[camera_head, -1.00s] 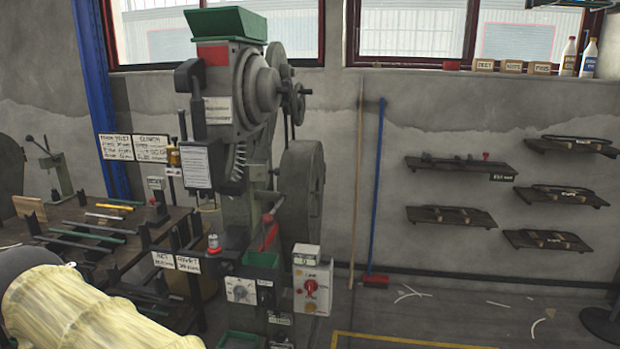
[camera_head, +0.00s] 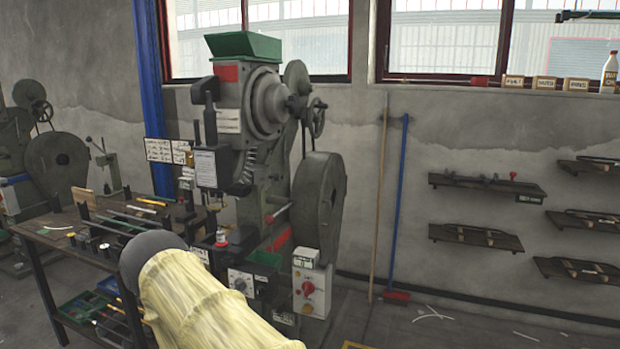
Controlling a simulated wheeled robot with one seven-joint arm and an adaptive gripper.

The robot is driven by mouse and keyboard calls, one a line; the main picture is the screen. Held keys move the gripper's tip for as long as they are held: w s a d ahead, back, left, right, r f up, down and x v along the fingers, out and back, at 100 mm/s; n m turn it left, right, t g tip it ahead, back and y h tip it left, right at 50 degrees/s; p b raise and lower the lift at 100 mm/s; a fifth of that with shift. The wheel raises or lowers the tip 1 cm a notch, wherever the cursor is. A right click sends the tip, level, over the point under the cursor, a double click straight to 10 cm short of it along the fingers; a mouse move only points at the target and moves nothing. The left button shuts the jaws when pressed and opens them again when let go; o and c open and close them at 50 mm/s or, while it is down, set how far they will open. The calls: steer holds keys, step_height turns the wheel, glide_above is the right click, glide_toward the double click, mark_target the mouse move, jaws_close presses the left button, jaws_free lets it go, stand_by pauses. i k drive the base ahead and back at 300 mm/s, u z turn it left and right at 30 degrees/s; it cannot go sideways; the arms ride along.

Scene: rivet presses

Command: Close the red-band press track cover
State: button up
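The red-band press (camera_head: 268,110) stands in the middle-left of the head view, with a red patch (camera_head: 226,73) on its upper body below a green hopper (camera_head: 243,46). A dark upright piece (camera_head: 208,100) stands out at the left of its head, above a white label plate (camera_head: 206,168). I cannot tell clearly which part is the track cover, or whether it is open. My arm, in a pale yellow sleeve, crosses the lower left in front of the press's lower part and bench. My gripper is not in view.
A bench (camera_head: 60,228) with rods and tools stands left of the press. Another grey press (camera_head: 55,160) is at the far left. A control box with a red knob (camera_head: 311,288) stands at the press's lower right. A broom (camera_head: 397,220) leans on the wall; the right floor is mostly clear.

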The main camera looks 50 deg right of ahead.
mark_target(262, 173)
steer(key=z, duration=1.4)
steer(key=i, duration=1)
steer(key=k, duration=1.3)
steer(key=z, duration=0.7)
steer(key=i, duration=1.05)
steer(key=u, duration=0.15)
